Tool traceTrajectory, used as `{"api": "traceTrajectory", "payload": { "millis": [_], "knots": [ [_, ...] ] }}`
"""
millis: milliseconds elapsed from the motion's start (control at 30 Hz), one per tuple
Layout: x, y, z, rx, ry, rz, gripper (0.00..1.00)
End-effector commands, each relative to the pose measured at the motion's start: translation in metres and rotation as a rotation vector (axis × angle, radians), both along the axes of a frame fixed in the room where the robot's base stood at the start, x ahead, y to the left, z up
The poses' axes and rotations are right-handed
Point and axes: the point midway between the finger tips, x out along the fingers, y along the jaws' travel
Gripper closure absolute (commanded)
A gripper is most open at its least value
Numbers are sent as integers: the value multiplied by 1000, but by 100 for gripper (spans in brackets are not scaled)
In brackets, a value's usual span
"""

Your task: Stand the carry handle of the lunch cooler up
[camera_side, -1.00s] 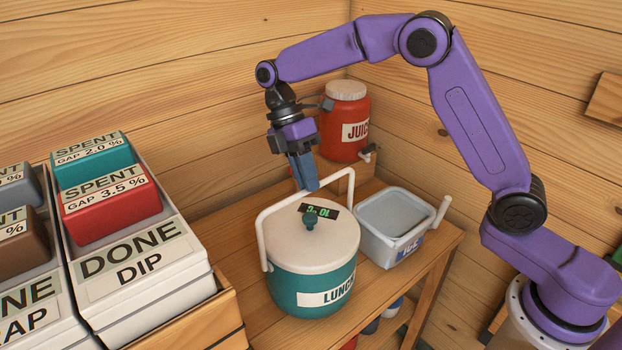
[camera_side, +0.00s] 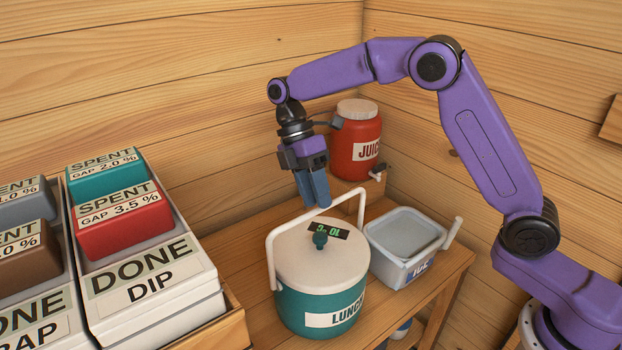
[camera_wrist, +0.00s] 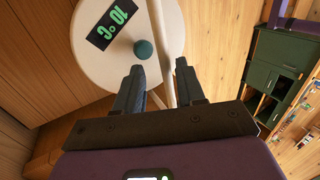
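The lunch cooler (camera_side: 299,307) is a teal tub with a cream lid (camera_side: 295,267), a teal knob and a small dark display. Its white carry handle (camera_side: 297,224) rises above the lid and looks upright or nearly so. The handle bar also shows in the wrist view (camera_wrist: 159,40), passing beside the knob (camera_wrist: 143,49). My gripper (camera_side: 320,205) is at the bar, pointing down. In the wrist view my gripper (camera_wrist: 158,78) has its fingers apart, one on each side of the bar, with gaps visible. Contact cannot be seen.
A white ice tub (camera_side: 400,271) with its own handle stands right of the cooler. A red juice jug (camera_side: 355,150) stands behind, on a raised block. Labelled boxes (camera_side: 150,290) in a wooden crate stand at the left. Wooden walls close off the back.

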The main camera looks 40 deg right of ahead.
Motion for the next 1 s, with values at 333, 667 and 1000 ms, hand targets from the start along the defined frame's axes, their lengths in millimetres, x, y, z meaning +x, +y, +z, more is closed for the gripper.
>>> {"api": "traceTrajectory", "payload": {
  "millis": [333,667,1000],
  "knots": [
    [21,0,39,0,-3,-1,61],
    [31,0,59,-1,0,0,61],
    [32,0,61,-1,0,0,61]
  ]
}}
